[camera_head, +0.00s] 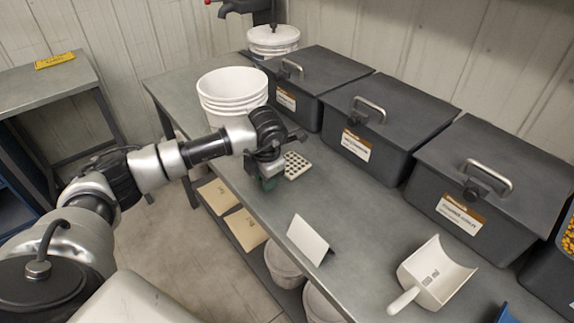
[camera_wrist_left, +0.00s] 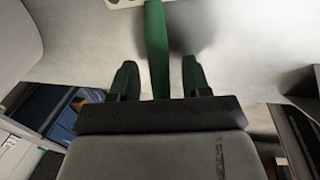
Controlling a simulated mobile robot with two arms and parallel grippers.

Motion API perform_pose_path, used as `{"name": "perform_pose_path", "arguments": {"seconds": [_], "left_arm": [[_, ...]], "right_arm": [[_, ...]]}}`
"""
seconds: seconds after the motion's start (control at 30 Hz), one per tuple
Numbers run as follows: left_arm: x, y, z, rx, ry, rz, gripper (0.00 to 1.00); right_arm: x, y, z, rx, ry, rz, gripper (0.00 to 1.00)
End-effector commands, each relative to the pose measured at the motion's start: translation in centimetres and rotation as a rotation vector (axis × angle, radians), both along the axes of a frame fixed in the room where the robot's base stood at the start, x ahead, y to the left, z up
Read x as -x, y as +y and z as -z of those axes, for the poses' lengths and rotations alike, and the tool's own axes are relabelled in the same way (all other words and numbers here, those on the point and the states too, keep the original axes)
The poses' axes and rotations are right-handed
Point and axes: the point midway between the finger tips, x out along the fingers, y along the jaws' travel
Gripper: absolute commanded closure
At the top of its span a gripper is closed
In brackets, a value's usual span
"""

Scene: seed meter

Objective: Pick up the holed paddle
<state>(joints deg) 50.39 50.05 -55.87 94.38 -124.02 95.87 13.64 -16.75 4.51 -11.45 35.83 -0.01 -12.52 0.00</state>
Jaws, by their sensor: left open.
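The holed paddle (camera_head: 297,165) is a pale flat plate with rows of dark holes, lying on the grey metal bench just right of my left gripper. In the left wrist view its plate (camera_wrist_left: 125,3) is cut off by the top edge, and a green handle (camera_wrist_left: 156,45) runs from it down between my fingers. My left gripper (camera_head: 268,183) is over the bench's near edge, pointing down. In the left wrist view the left gripper (camera_wrist_left: 158,78) is open, with a green finger on each side of the handle and gaps showing. My right gripper is not in view.
A white bucket (camera_head: 233,92) stands behind the gripper. Dark lidded bins (camera_head: 385,115) line the back of the bench. A folded white card (camera_head: 308,240) and a white scoop (camera_head: 433,276) are at the right. The bench between paddle and scoop is mostly clear.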

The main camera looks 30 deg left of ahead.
Motion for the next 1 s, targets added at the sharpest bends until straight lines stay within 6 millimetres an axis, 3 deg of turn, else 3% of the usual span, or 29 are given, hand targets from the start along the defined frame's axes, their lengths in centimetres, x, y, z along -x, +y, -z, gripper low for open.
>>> {"name": "perform_pose_path", "arguments": {"seconds": [0.17,0.4,0.5,0.8,1.0], "left_arm": [[0.0,0.0,0.0,0.0,0.0,0.001,0.52],[0.0,0.0,0.0,0.001,0.001,0.001,0.89],[0.0,0.0,0.0,0.001,-0.001,0.0,1.0],[0.0,0.0,-0.3,0.001,-0.002,0.0,1.0],[-0.1,0.0,-2.1,0.001,-0.004,0.001,1.0]], "right_arm": [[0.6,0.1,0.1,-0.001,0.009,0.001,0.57],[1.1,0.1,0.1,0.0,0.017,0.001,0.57],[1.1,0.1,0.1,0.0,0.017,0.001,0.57],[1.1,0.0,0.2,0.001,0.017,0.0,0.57],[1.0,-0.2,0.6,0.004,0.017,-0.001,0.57]]}}
